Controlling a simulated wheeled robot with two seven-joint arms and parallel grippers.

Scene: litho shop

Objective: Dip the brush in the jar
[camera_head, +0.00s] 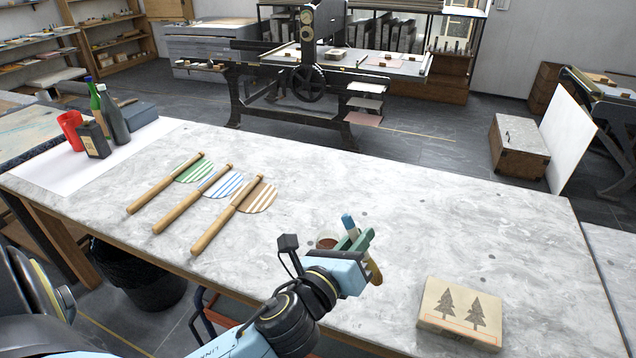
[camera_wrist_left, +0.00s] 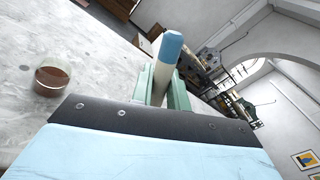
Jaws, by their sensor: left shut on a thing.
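My left gripper (camera_head: 356,241), with green fingers, is shut on the brush (camera_head: 348,222) and holds it above the table. One end of the brush is blue and points up; its tan other end shows below the gripper. In the left wrist view the brush (camera_wrist_left: 168,57) stands between the fingers, its blue end past them. The jar (camera_head: 326,242) is a small glass with reddish-brown contents, standing on the table just left of the gripper and partly hidden by it. The left wrist view shows the jar (camera_wrist_left: 52,80) whole, apart from the brush. My right gripper is not in view.
The marble table (camera_head: 440,220) is clear around the jar. A wooden block with two printed trees (camera_head: 461,310) lies at the right. Several wooden-handled striped paddles (camera_head: 222,183) lie at the left. Bottles (camera_head: 114,115) and a red cup (camera_head: 70,128) stand at the far left.

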